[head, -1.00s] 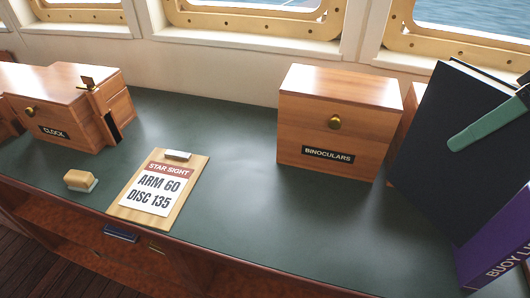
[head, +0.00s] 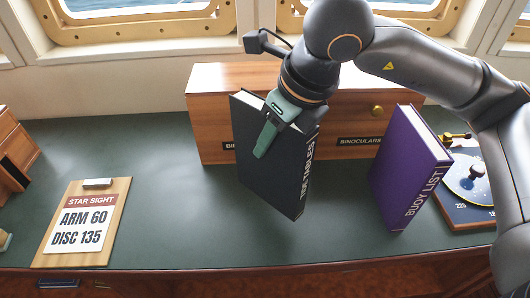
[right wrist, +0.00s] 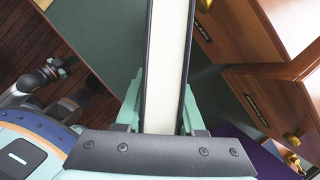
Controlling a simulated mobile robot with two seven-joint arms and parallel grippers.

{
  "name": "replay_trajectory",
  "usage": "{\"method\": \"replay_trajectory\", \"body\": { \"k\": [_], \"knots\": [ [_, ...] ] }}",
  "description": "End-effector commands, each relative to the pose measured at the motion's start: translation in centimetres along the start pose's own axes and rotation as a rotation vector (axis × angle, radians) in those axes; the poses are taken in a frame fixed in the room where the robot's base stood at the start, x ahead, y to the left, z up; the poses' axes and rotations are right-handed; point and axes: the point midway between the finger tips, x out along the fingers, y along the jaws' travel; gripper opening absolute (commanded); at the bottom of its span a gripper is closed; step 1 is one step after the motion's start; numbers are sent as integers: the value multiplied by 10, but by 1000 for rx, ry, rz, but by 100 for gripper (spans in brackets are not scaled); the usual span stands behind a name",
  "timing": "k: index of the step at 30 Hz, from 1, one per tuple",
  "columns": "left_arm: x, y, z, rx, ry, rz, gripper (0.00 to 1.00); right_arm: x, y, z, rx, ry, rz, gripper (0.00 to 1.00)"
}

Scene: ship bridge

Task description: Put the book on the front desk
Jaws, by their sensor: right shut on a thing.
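A black book (head: 262,165) with white lettering on its spine is upright and slightly tilted in the head view, in front of the wooden binoculars boxes. My right gripper (head: 267,128) is shut on its upper part. In the right wrist view the book's pale page edges (right wrist: 167,60) show between the fingers (right wrist: 160,118). Whether its lower edge touches the green desk top (head: 160,150) is unclear. A grey and teal arm end, probably my left gripper (right wrist: 58,70), shows at the left of the right wrist view; its jaws are unclear.
A purple book (head: 408,175) reading BUOY LI... stands to the right of the black one. A dial instrument (head: 470,182) is beyond it. Wooden boxes (head: 212,110) stand behind. A STAR SIGHT clipboard (head: 82,222) lies at left. Desk between clipboard and black book is clear.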

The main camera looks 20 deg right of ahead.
Motion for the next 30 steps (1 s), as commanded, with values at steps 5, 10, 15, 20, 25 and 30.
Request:
{"method": "replay_trajectory", "body": {
  "k": [5,10,15,20,25,30],
  "knots": [
    [-1,0,0,0,-3,-1,0,14,6,4,0,0,2,0],
    [-5,0,-4,0,-5,-1,0,35,6,-5,2,0,1,0],
    [-6,0,-4,0,-6,-1,0,42,6,-8,1,-4,1,0],
    [-5,0,-3,0,-6,-1,0,42,6,-8,1,-4,1,0],
    [-3,0,0,0,-6,0,0,45,6,-10,0,0,1,40],
    [-3,0,-1,-1,-6,0,0,45,6,-10,0,1,1,59]
  ]
}}
